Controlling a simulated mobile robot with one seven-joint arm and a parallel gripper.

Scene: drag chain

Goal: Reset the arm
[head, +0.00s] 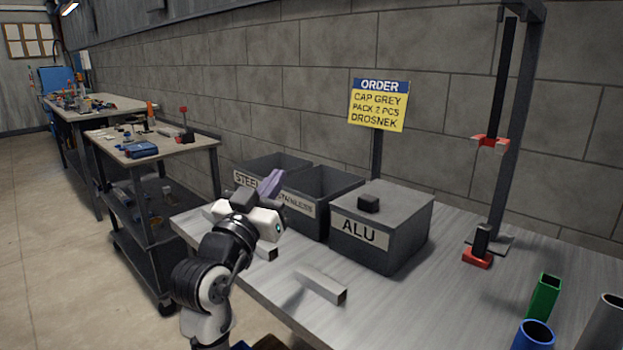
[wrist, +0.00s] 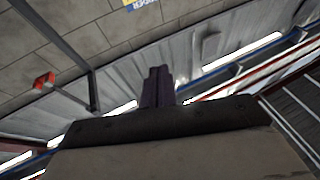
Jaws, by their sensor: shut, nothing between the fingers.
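My arm rises at the lower left of the head view, over the left end of the grey workbench (head: 420,300). My gripper (head: 271,183) has purple fingers and points up in front of the open bins. In the wrist view the purple fingers (wrist: 157,87) are together, with nothing between them.
Open grey bins labelled STEEL (head: 252,180) and STAINLESS (head: 325,190) stand beside a closed ALU box (head: 385,248) with a black knob. A square metal bar (head: 322,285) lies on the bench. Coloured tubes (head: 545,298) and a tall stand (head: 515,120) occupy the right.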

